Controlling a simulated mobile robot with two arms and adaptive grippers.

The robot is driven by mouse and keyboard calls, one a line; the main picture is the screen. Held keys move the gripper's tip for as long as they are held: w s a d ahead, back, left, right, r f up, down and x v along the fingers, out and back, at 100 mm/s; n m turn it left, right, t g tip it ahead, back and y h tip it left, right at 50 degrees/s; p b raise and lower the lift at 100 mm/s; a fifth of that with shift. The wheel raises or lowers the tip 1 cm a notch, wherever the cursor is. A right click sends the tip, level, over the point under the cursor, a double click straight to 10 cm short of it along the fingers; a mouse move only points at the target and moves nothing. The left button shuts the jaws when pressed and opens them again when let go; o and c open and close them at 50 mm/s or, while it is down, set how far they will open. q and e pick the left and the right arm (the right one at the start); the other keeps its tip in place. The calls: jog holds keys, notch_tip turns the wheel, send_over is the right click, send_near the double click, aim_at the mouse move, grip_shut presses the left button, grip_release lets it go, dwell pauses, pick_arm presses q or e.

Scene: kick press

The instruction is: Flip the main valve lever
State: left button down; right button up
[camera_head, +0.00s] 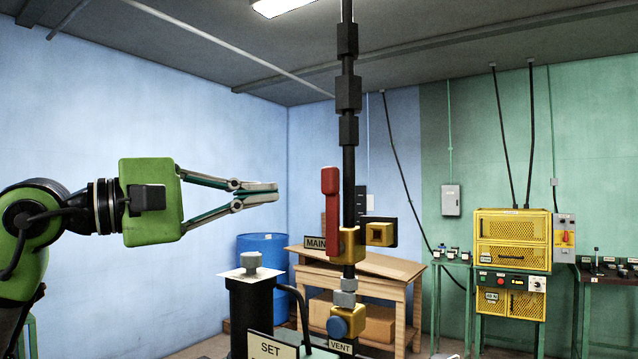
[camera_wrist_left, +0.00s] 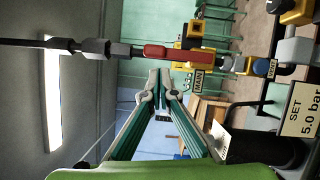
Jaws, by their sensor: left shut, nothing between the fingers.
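The main valve lever (camera_head: 331,210) is a red handle standing upright beside the black vertical pipe (camera_head: 348,170). It joins the yellow valve body (camera_head: 349,244), next to a "MAIN" label (camera_head: 315,243). My left gripper (camera_head: 277,191) is shut and empty, to the left of the lever with a visible gap in the head view. In the left wrist view the picture is turned sideways; the red lever (camera_wrist_left: 168,52) lies across the top, beyond the fingertips (camera_wrist_left: 160,78). My right gripper is not in view.
Below the valve are a blue knob (camera_head: 337,327) with a "VENT" label (camera_head: 341,346) and a black cylinder (camera_head: 251,312) beside a "SET" sign (camera_head: 272,346). A wooden bench (camera_head: 384,266) and blue drum (camera_head: 262,262) stand behind. Yellow cabinets (camera_head: 511,240) stand at right.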

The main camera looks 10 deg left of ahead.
aim_at(330, 212)
pick_arm(q)
jog(key=a+y, duration=0.1)
jog(key=a+r+t+y, duration=0.1)
jog(key=a, duration=0.1)
jog(key=a+y, duration=0.1)
jog(key=a, duration=0.1)
jog(key=shift+w+r+t, duration=0.2)
jog(key=shift+r+t, duration=0.2)
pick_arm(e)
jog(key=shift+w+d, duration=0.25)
pick_arm(q)
jog(key=shift+w+d, duration=0.15)
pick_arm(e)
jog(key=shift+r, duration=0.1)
pick_arm(q)
jog(key=w+d+p, duration=0.5)
jog(key=w+d, duration=0.1)
jog(key=d, duration=0.3)
jog(key=shift+d+p, duration=0.3)
jog(key=shift+p, duration=0.1)
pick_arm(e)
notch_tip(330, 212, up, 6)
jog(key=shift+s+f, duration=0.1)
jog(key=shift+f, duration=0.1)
pick_arm(q)
jog(key=shift+w, duration=0.2)
jog(key=shift+s, duration=0.1)
